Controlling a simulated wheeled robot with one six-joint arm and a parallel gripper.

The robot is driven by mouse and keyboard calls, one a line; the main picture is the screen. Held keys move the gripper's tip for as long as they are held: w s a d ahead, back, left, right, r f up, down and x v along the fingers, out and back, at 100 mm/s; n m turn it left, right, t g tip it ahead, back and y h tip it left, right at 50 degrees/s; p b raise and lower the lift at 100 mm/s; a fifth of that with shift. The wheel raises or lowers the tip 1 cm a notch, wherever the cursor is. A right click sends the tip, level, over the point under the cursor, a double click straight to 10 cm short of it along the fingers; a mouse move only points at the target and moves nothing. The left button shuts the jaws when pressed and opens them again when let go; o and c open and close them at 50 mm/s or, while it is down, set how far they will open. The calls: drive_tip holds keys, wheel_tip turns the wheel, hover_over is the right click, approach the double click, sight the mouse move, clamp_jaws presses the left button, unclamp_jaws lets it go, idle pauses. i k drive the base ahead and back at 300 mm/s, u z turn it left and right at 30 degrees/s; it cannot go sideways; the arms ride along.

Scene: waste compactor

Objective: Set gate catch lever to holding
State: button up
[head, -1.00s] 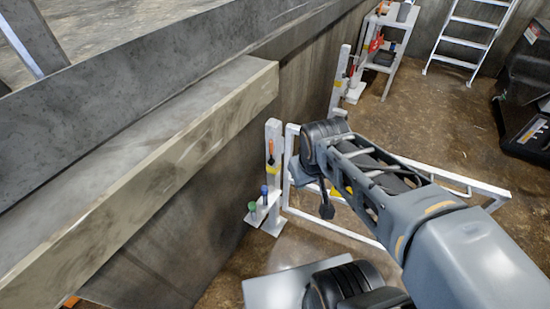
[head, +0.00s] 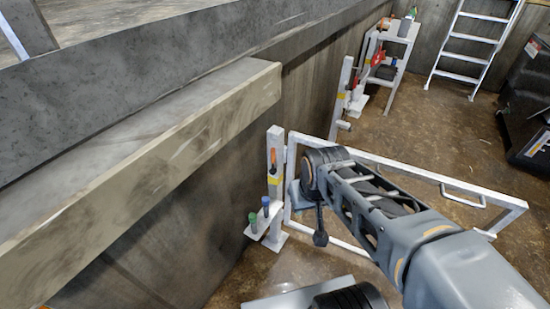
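A white post (head: 274,146) stands against the dark wall, left of my arm. It carries an orange-handled lever (head: 273,159), likely the gate catch lever, with a yellow mark below it. A low bracket beside the post holds a blue knob (head: 265,203) and a green knob (head: 252,221). The white gate frame (head: 420,172) extends right from the post, partly hidden behind my arm. My gripper (head: 318,226) hangs down just right of the post, apart from the orange lever. Its fingers are dark and small in view, and their opening cannot be made out.
A concrete ledge (head: 150,165) juts out at left above the post. A second white post (head: 342,90) and a white stand (head: 392,50) are farther back along the wall. A ladder (head: 476,45) and a dark bin (head: 525,95) stand at back right. Brown floor is open beyond the gate.

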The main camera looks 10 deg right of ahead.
sight(273, 171)
drive_tip(key=k, duration=1.15)
drive_tip(key=u, duration=0.2)
drive_tip(key=i, duration=0.65)
drive_tip(key=u, duration=0.8)
drive_tip(key=i, duration=0.6)
drive_tip(key=u, duration=0.05)
